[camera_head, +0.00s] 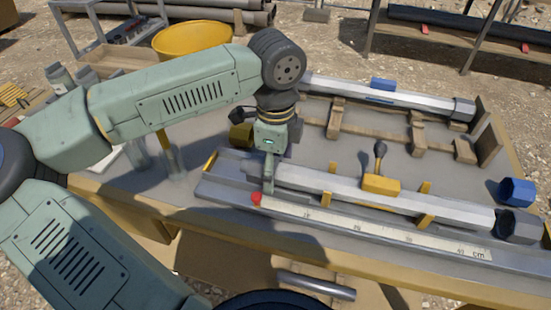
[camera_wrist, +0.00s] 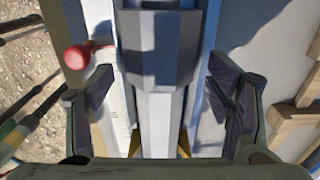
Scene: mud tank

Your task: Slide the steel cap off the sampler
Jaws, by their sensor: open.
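The sampler (camera_head: 340,188) is a long pale faceted tube lying in a grey rail along the front of the bench. In the wrist view its tube (camera_wrist: 160,120) runs up the middle into a wider, darker grey steel cap (camera_wrist: 157,45) at the top. In the wrist view my gripper (camera_wrist: 158,90) is open, one finger on each side of the tube near the cap's lower edge. Contact cannot be told.
A red knob (camera_head: 256,198) sits beside the rail near my gripper. A centimetre scale (camera_head: 375,228) runs along the front. A blue cap (camera_head: 517,191) lies at right; another tube (camera_head: 390,97) lies behind.

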